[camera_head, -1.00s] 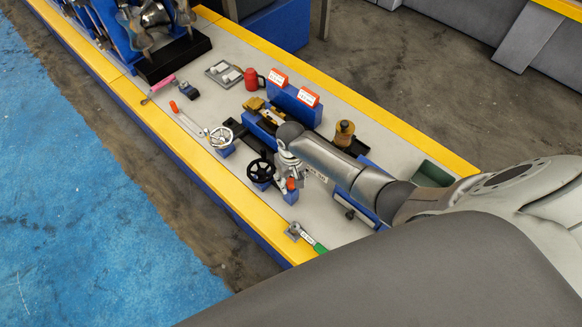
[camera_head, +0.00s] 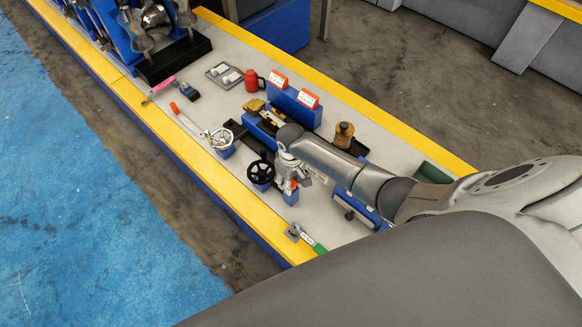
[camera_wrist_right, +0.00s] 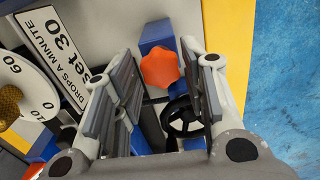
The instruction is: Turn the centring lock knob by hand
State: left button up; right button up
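An orange lobed knob (camera_wrist_right: 160,67), which I take to be the centring lock knob, sits on a blue block (camera_wrist_right: 155,35) in the right wrist view. In the head view the knob (camera_head: 294,184) is small and partly hidden by my right gripper (camera_head: 297,177). In the wrist view my right gripper (camera_wrist_right: 158,62) has its fingers spread, one on each side of the knob. I see a gap between the knob and the left finger; the right finger is close to it, and contact is unclear. My left gripper is not in view.
A black handwheel (camera_head: 261,172) stands just left of the right gripper, and a silver handwheel (camera_head: 221,138) is farther left. A green-handled tool (camera_head: 308,239) lies near the front edge.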

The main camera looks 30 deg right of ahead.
jog(key=shift+o, duration=0.6)
jog(key=shift+r, duration=3)
jog(key=shift+r, duration=0.1)
notch_tip(320, 180, up, 12)
